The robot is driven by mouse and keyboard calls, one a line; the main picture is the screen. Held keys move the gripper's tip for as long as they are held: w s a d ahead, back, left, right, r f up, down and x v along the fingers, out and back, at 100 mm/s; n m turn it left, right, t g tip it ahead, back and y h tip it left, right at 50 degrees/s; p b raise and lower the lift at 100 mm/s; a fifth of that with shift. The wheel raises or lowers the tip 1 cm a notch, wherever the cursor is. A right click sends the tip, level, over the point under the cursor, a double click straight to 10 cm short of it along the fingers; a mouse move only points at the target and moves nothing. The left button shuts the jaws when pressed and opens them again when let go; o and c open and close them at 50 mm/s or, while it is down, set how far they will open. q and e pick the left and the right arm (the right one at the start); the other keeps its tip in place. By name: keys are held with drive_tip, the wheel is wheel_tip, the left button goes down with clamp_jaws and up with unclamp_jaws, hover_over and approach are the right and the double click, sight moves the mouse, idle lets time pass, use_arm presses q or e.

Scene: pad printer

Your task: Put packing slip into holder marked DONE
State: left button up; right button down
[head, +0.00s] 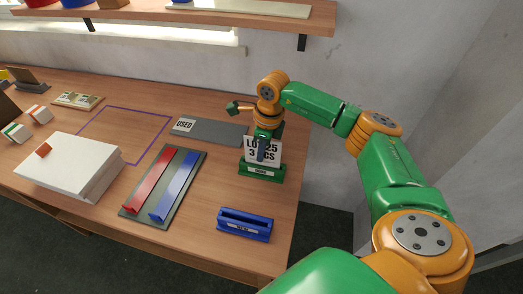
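The packing slip (275,156) is a white card with black print, "LO… 25" and "3 …CS", partly covered by my gripper. It stands upright at the green holder (262,174), whose small white label seems to read DONE. The slip's lower edge meets the holder's top; I cannot tell how deep it sits in the slot. My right gripper (261,152) points down over the slip, one dark finger across its front, and appears shut on it. The other finger is hidden. My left gripper is out of view.
A blue holder (245,224) stands nearer the front edge. A grey USED plate (220,132) lies behind left. A tray with red and blue strips (167,185), a white box (70,164) and a purple outlined area (128,133) are left. A shelf (270,18) hangs above.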

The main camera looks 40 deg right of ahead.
drive_tip(key=c, duration=1)
unclamp_jaws()
drive_tip(key=shift+o, duration=0.2)
drive_tip(key=shift+r, duration=0.1)
wheel_tip(320, 180, up, 6)
drive_tip(key=p, duration=0.5)
